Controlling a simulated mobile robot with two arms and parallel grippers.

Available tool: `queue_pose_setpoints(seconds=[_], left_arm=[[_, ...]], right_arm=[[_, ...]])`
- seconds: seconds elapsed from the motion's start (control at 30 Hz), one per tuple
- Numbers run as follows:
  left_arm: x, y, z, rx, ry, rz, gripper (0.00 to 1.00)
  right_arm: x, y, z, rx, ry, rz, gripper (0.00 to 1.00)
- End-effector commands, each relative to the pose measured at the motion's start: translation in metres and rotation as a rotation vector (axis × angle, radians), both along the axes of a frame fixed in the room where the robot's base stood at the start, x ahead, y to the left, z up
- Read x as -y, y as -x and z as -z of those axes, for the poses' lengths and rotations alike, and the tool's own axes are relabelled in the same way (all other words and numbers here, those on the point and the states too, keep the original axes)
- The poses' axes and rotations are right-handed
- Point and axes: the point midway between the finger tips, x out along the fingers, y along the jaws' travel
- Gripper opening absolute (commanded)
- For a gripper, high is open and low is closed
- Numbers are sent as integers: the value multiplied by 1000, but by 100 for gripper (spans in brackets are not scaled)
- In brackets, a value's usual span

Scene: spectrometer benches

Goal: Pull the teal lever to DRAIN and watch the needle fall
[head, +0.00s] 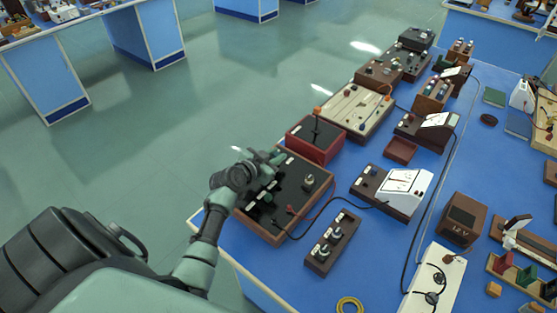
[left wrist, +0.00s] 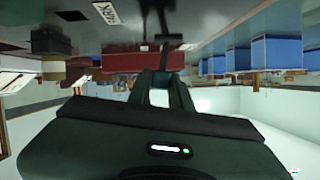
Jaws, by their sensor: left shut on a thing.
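My left gripper (head: 272,158) reaches over the far side of a brown wooden box with a black top (head: 318,183). In the left wrist view, its fingers (left wrist: 166,72) are shut on a dark lever (left wrist: 167,45) with a crossbar at its end. Its teal colour cannot be made out there, and the gripper hides most of it in the head view. A white label lies on the black panel near it. A white-faced meter (head: 404,182) stands to the right, joined to the box by a wire; its needle is too small to read. My right gripper is not in view.
A red box with a black top (head: 315,138) stands just behind the black-topped box. A small box with several knobs (head: 332,242) stands in front, near a yellow ring (head: 350,305). The blue bench (head: 290,275) has bare room at its front left.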

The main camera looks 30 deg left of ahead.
Motion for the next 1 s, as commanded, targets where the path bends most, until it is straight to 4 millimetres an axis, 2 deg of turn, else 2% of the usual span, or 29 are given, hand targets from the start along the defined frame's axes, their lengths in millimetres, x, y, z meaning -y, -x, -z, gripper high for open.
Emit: queue_pose_setpoints(seconds=[0.6, 1.0], left_arm=[[-33, -3, 8, -42, 531, -1, 0], [-41, -4, 7, -52, 684, -2, 0]], right_arm=[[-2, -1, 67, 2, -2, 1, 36], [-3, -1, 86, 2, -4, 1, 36]])
